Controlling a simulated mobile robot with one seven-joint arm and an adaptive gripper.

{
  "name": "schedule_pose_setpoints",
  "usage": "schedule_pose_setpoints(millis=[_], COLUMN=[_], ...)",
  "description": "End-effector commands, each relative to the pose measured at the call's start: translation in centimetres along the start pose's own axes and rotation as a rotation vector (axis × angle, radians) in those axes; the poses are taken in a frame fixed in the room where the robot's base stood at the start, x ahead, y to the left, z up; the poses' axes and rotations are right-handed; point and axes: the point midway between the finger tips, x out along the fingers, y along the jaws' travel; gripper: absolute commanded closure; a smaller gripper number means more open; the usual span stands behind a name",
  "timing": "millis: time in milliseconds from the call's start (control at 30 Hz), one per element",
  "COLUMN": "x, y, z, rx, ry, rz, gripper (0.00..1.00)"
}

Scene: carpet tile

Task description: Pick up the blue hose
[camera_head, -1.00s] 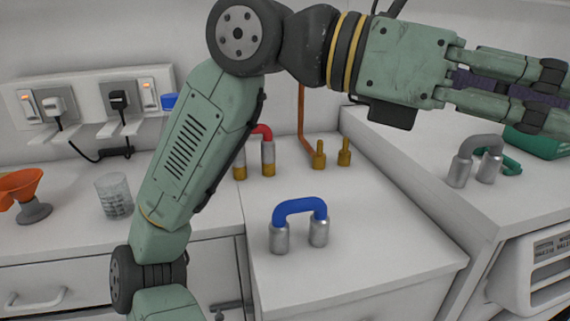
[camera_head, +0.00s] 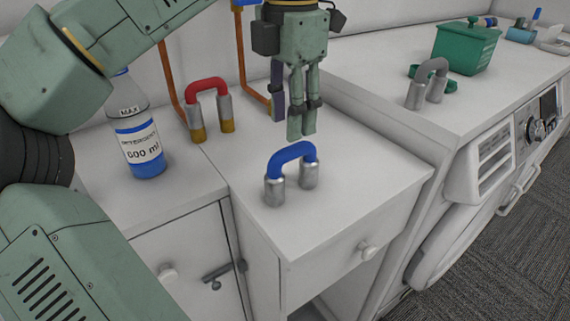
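The blue hose (camera_head: 291,154) is a U-shaped blue tube with two silver metal end fittings. It stands upright as an arch on the white cabinet top, its fittings resting on the surface. My gripper (camera_head: 289,124) points downward just above and slightly behind the blue arch in the picture. Its fingers are apart, with a dark inner pad showing on the left one, and nothing is held between them. The gripper appears not to touch the hose, though the depth gap is hard to judge.
A red hose (camera_head: 207,86) on brass-ended fittings stands behind, near copper pipes (camera_head: 254,87). A bottle (camera_head: 141,143) with blue liquid stands left. A grey hose (camera_head: 433,70) and green box (camera_head: 466,48) are on the right counter. The cabinet top right of the blue hose is clear.

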Motion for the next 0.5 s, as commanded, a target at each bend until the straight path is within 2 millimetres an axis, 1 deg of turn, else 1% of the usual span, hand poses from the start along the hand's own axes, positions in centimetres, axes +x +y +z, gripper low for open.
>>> schedule_pose_setpoints(millis=[100,200,300,500], x=[2.0,3.5,4.7,6.1], y=[0.0,0.0,-0.1,-0.3], z=[0.0,0.0,0.0,0.0], rx=[0.004,0.004,0.004,0.003], ry=[0.002,0.0,-0.001,0.001], rz=[-0.004,-0.004,-0.003,-0.003], gripper=[0.62,0.62,0.62,0.62])
